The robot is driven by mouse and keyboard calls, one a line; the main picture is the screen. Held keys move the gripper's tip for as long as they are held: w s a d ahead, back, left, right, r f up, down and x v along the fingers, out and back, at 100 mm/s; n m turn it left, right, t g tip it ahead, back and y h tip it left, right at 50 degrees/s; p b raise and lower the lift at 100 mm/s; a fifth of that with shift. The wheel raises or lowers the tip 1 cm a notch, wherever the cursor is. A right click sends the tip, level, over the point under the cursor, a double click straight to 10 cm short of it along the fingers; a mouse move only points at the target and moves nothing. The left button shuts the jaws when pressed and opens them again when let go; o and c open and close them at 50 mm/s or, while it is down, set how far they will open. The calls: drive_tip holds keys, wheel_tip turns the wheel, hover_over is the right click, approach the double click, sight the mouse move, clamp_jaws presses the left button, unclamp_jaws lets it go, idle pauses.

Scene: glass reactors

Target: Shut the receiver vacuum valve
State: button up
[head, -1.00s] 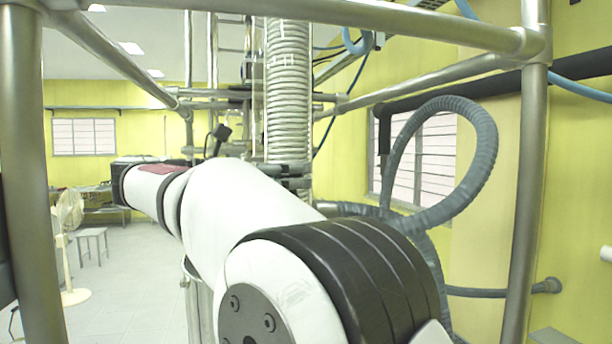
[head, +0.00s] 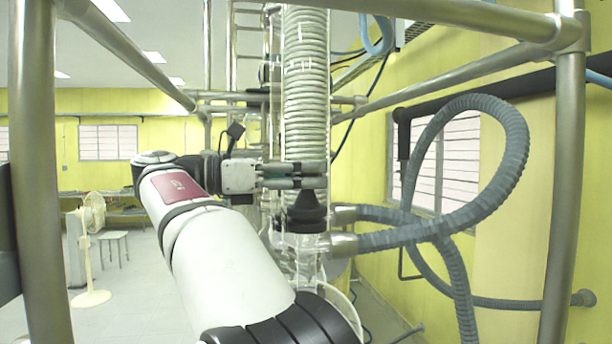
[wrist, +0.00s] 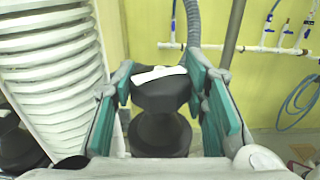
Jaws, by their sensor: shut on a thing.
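The receiver vacuum valve shows as a black knob (wrist: 160,100) with a white mark on its top in the wrist view. It sits between the teal pads of my gripper (wrist: 166,92), which is shut on it. In the head view my gripper (head: 292,176) reaches in from the left, in front of the ribbed glass column. A black flared valve part (head: 306,213) shows just below the fingers, above clear glass. The fingers hide the knob's upper part there. I cannot tell from these views how far the valve is turned.
A white ribbed coil column (head: 305,90) stands right above and behind my gripper. A looping grey hose (head: 515,150) hangs at right. Metal frame posts (head: 563,180) and bars surround the space. A fan (head: 92,230) stands far left. A second black knob (wrist: 15,140) shows at the wrist view's left.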

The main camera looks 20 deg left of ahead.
drive_tip(key=shift+f, duration=0.15)
drive_tip(key=o, duration=1.2)
drive_tip(key=shift+s+d+r+n+t+y+p, duration=0.1)
drive_tip(key=shift+r+n+t+y+p, duration=0.15)
drive_tip(key=shift+n+t+y+p, duration=0.35)
drive_tip(key=shift+n+t+y+p, duration=0.4)
drive_tip(key=shift+n+t, duration=0.1)
drive_tip(key=shift+t, duration=0.2)
